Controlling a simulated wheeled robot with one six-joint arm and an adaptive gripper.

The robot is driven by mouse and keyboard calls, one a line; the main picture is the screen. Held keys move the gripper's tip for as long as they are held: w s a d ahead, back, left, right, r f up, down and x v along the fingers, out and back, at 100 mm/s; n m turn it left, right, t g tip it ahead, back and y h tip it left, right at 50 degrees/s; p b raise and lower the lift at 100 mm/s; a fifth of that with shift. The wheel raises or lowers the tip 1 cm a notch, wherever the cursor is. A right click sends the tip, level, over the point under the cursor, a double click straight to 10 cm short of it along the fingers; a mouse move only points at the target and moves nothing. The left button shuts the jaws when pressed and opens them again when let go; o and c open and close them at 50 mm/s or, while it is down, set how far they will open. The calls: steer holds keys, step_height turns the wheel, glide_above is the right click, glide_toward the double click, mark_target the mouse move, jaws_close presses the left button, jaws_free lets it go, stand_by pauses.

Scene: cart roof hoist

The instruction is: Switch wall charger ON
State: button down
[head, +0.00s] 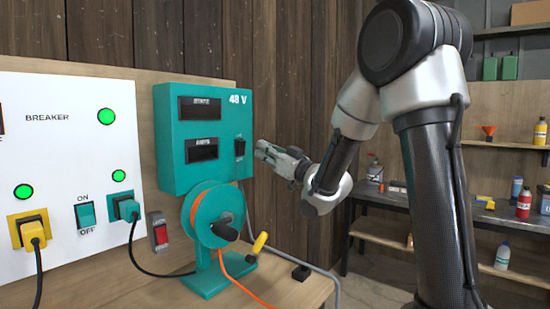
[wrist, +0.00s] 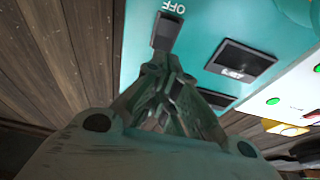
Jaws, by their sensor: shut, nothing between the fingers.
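The wall charger is a teal box (head: 212,130) marked 48 V, with two dark display windows, on the wooden backboard. Its black switch (head: 239,146) sits at the lower right of its face. In the wrist view the switch (wrist: 167,34) shows beside the upside-down word OFF. My gripper (head: 260,148) is shut and empty, pointing at the charger face just right of the switch. In the wrist view the fingertips (wrist: 160,66) are close to the switch; I cannot tell whether they touch it. The switch's exact tilt is unclear.
A white breaker panel (head: 60,130) with green lights, a teal rocker and plugs is at the left. A teal cable reel (head: 213,215) with an orange cable stands below the charger. A red-button box (head: 158,232) is beside it. A workbench with bottles is at the right.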

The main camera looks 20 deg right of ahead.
mark_target(241, 148)
steer(key=x, duration=0.6)
steer(key=shift+w, duration=0.1)
steer(key=shift+a, duration=0.1)
steer(key=shift+w+a+r+g, duration=0.15)
steer(key=shift+w+r+g, duration=0.15)
steer(key=shift+g, duration=0.1)
steer(key=shift+f, duration=0.1)
